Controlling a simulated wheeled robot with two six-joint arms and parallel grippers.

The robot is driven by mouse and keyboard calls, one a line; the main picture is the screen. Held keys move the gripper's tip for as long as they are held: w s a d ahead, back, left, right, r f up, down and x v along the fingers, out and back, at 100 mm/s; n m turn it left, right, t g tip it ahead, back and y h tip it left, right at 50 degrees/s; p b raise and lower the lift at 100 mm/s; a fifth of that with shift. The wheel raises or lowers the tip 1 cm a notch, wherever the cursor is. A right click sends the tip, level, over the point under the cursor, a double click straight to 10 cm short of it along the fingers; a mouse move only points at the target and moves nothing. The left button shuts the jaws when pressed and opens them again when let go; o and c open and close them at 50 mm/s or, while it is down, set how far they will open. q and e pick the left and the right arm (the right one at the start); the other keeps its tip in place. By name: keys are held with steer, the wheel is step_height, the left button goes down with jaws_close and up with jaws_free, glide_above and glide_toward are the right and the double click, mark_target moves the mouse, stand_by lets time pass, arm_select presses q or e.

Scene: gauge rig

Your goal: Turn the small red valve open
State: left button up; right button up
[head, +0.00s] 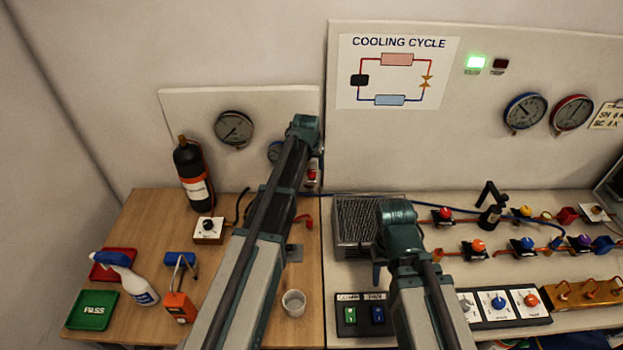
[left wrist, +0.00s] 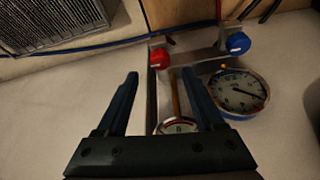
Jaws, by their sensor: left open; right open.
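A small red valve knob (left wrist: 159,58) sits on a metal fitting in the left wrist view, just beyond my left fingertips. In the head view a red knob (head: 311,176) shows just below the end of my left arm, partly hidden by it. My left gripper (left wrist: 160,73) is open and empty, with its fingers apart and pointing toward the red knob; I see no contact. A blue knob (left wrist: 238,43) sits to the right of the red one. My right gripper (head: 378,272) is open over the bench, beside the metal grille, and appears empty.
A dial gauge (left wrist: 240,92) and a smaller gauge (left wrist: 178,125) are close to my left fingers. Several coloured valves line the right bench.

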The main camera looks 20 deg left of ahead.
mark_target(312, 172)
arm_select(q)
steer(key=b+x, duration=0.3)
steer(key=x, duration=0.2)
steer(key=shift+f+b, duration=0.15)
steer(key=shift+b, duration=0.25)
jaws_close()
